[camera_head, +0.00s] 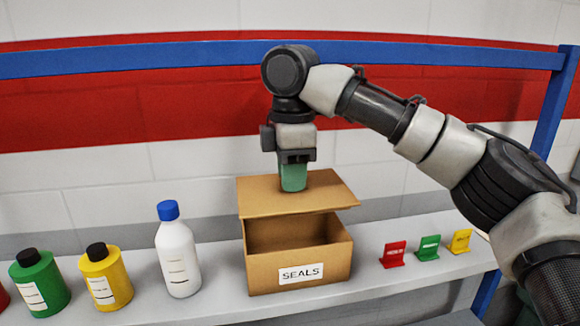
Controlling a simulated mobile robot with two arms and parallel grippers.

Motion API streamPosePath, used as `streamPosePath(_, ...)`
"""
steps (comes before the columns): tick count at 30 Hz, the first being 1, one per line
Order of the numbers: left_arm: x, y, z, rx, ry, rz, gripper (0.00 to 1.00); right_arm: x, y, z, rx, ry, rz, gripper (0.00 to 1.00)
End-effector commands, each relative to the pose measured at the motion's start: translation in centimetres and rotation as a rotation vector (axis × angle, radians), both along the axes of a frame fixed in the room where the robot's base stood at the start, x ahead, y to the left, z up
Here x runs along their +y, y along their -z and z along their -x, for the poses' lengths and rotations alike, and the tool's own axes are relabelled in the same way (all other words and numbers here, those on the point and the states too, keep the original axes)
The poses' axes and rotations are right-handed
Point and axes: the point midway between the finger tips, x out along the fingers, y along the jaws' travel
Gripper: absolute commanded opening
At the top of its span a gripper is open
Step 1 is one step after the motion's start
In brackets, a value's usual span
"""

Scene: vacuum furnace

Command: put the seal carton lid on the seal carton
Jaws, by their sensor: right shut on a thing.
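The seal carton (263,272) is an open-topped brown box with a white "SEALS" label, standing upright on the grey shelf. The seal carton lid (262,201) is a flat brown panel over the carton's opening. A gap shows the dark inside between the lid's front edge and the carton's front wall. My right gripper (293,176) points down, shut on the lid at its top; a green piece shows between the gripper and the lid. Whether the lid's rear edge touches the carton is hidden. My left gripper is not in view.
A white bottle with a blue cap (178,255), a yellow bottle (107,280) and a green bottle (40,283) stand left of the carton. Red (392,255), green (428,248) and yellow (460,241) tags stand to the right. A blue rail (150,57) runs behind.

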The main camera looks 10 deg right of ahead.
Motion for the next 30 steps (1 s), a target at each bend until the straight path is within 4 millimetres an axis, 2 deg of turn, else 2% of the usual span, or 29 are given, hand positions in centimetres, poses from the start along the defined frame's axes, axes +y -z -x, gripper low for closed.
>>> streamPosePath(3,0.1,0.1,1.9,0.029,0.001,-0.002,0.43,0.0,0.8,0.0,0.001,0.001,0.000,0.00)
streamPosePath(6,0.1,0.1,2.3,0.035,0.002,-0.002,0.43,-0.1,1.5,0.0,0.003,0.003,0.001,0.00)
streamPosePath(8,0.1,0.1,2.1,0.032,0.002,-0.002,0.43,-0.1,1.8,0.0,0.002,0.003,0.000,0.00)
streamPosePath(15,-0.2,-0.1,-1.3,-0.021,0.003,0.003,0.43,-0.1,3.2,0.0,0.001,0.003,0.000,0.00)
streamPosePath(17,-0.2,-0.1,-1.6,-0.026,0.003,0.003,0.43,-0.1,3.6,0.0,0.001,0.003,0.000,0.00)
streamPosePath(30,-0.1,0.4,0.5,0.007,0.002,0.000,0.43,0.0,6.1,0.0,0.002,0.001,-0.001,0.00)
